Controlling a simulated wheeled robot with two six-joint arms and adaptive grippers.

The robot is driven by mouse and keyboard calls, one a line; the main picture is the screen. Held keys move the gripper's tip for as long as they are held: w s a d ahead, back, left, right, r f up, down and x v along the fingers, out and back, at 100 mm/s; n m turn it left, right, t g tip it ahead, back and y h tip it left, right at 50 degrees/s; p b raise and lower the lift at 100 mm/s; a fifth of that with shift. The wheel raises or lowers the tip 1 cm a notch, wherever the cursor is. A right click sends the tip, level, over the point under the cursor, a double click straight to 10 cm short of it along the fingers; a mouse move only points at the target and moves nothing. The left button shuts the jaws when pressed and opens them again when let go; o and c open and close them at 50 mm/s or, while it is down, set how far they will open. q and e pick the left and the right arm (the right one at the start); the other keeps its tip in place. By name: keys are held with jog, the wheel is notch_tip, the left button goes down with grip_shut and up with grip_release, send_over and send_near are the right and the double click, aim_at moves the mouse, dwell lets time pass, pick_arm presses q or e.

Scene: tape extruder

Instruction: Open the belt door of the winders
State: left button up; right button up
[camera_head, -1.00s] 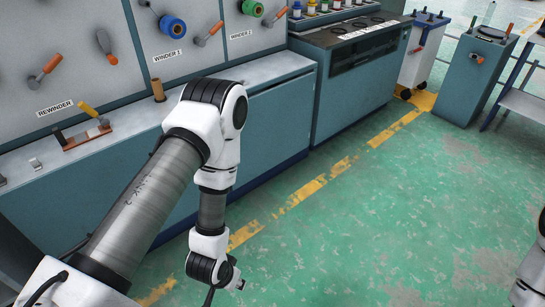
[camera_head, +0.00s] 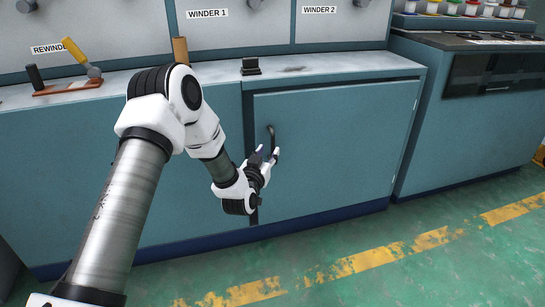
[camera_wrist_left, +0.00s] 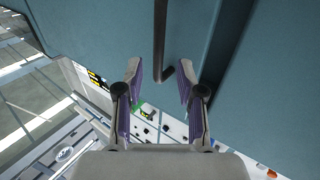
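The belt door (camera_head: 340,150) is a flat teal panel under the Winder 1 and Winder 2 labels. It looks closed, with hinges along its right edge. Its dark bar handle (camera_head: 271,137) is upright near the door's left edge. My left gripper (camera_head: 268,154) is at the handle, around its lower part. In the left wrist view the fingers of my left gripper (camera_wrist_left: 160,77) are spread, and the handle (camera_wrist_left: 160,35) runs down into the gap between them. Whether a finger touches it I cannot tell. My right gripper is out of view.
A pale countertop (camera_head: 330,68) runs above the door, with a small black block (camera_head: 250,67) on it. The green floor (camera_head: 420,275) with worn yellow stripes is clear in front.

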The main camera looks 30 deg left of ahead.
aim_at(272, 146)
pick_arm(q)
jog(key=x, duration=0.1)
jog(key=b+x, duration=0.1)
jog(key=x, duration=0.2)
jog(key=shift+w+f+b, duration=0.25)
jog(key=shift+w+b, duration=0.05)
jog(key=shift+b, duration=0.1)
jog(key=shift+w+a+r, duration=0.1)
jog(key=shift+w, duration=0.15)
grip_shut()
